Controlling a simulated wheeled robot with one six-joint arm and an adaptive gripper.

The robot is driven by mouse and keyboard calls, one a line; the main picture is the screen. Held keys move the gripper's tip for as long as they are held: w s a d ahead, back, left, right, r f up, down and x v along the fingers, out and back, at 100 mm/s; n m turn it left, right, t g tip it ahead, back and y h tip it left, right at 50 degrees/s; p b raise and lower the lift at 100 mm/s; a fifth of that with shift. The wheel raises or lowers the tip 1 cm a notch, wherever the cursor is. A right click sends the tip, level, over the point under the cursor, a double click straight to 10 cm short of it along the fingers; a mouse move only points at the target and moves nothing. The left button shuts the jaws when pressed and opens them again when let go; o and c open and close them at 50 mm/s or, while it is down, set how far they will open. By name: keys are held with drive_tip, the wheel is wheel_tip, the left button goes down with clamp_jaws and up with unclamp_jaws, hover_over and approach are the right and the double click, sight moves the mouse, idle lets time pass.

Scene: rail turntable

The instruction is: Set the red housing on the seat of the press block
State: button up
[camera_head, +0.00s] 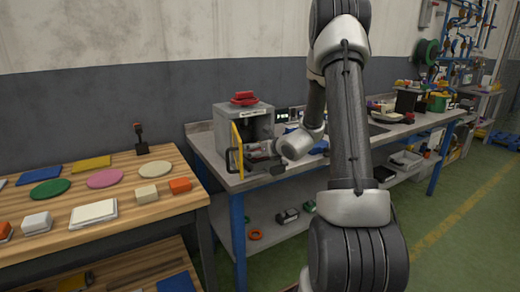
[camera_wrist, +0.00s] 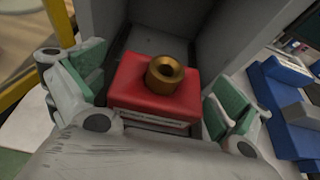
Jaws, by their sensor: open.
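The red housing (camera_wrist: 125,85) sits inside the bay of the grey press block (camera_wrist: 225,35) in the wrist view, with a brass ring (camera_wrist: 165,74) on its top. A pale label strip shows below its front edge. The seat under it is mostly hidden. My gripper (camera_wrist: 150,88) is open, with one green-padded finger on each side of the housing and gaps between. In the head view the press block (camera_head: 262,125) stands on the grey bench, and my gripper (camera_head: 268,160) reaches into its front; the housing cannot be made out there.
A yellow-framed door (camera_head: 236,148) stands open at the press block's left side. A red piece (camera_head: 243,98) sits on its top. Blue blocks (camera_wrist: 285,85) lie to the right. A wooden table (camera_head: 120,190) with coloured parts stands at left.

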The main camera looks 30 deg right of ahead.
drive_tip(key=v, duration=1.2)
drive_tip(key=s+a+f+n+g+y, duration=0.1)
drive_tip(key=s+a+n+g+y, duration=0.25)
drive_tip(key=s+a+n, duration=0.45)
drive_tip(key=s+a+f+n+g+y, duration=0.1)
drive_tip(key=s+a+n+g+y, duration=0.3)
drive_tip(key=s+n, duration=0.75)
drive_tip(key=s+d+r+n+g+h, duration=0.3)
drive_tip(key=s+r+n+g+h, duration=0.25)
drive_tip(key=s+n, duration=0.4)
wheel_tip(320, 180, up, 8)
drive_tip(key=a+n+t+h, duration=0.1)
drive_tip(key=n+t+h, duration=0.1)
drive_tip(key=n, duration=0.4)
drive_tip(key=shift+s+a+n+t, duration=0.2)
drive_tip(key=shift+n+t, duration=0.1)
drive_tip(key=shift+t, duration=0.6)
